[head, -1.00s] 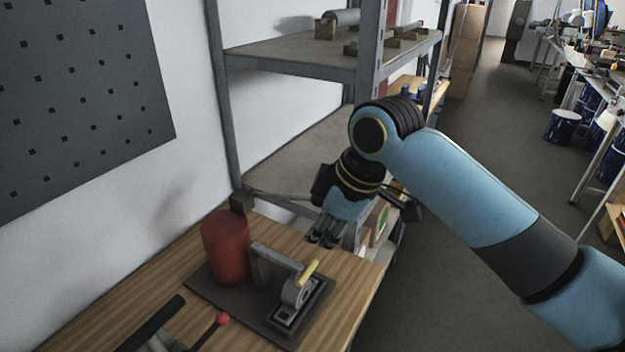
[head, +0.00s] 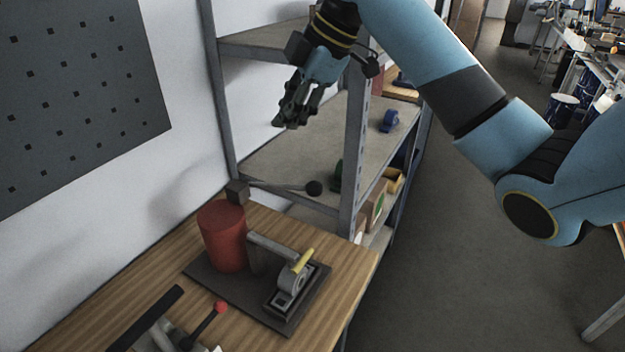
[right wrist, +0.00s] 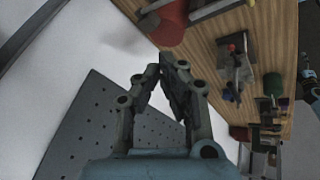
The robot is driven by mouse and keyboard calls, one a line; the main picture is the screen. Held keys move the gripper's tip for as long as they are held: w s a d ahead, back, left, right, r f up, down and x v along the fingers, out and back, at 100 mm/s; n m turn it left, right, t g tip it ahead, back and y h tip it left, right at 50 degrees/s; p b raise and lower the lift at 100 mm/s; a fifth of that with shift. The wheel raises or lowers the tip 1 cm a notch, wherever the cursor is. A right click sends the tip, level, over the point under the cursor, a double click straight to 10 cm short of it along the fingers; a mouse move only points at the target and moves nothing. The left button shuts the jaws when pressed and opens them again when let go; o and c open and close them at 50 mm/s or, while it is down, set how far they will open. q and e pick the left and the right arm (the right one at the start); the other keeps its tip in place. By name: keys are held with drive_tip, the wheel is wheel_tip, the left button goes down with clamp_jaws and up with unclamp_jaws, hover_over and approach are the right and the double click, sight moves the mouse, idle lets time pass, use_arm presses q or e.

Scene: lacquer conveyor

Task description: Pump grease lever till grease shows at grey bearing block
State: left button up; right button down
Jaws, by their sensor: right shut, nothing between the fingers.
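A red grease pump (head: 223,236) stands upright on a dark base plate on the wooden bench. A lever (head: 280,186) with a black ball knob (head: 314,188) reaches right from the dark block at its top. The grey bearing block (head: 290,281) sits on the plate's right part with a yellow piece (head: 304,260) on it; I cannot tell whether this is grease. My right gripper (head: 287,123) is shut and empty, well above the lever and apart from it. In the right wrist view the gripper (right wrist: 170,70) points toward the red pump (right wrist: 166,22).
A metal shelf rack (head: 352,165) stands behind the bench, with a blue item (head: 390,120) on its shelf. A red-knobbed lever (head: 221,307) and a dark bar (head: 145,318) lie at the bench front. A perforated grey panel (head: 75,90) hangs on the left wall.

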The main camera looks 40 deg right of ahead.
wheel_tip(320, 180, down, 8)
drive_tip(key=s+d+b, duration=0.1)
drive_tip(key=s+b, duration=0.1)
drive_tip(key=b, duration=0.3)
drive_tip(key=shift+s+f, duration=0.15)
drive_tip(key=shift+s, duration=0.1)
drive_tip(key=shift+f, duration=0.1)
idle(1.1)
drive_tip(key=shift+s+d+f, duration=0.1)
drive_tip(key=shift+s+f, duration=0.05)
drive_tip(key=shift+f, duration=0.15)
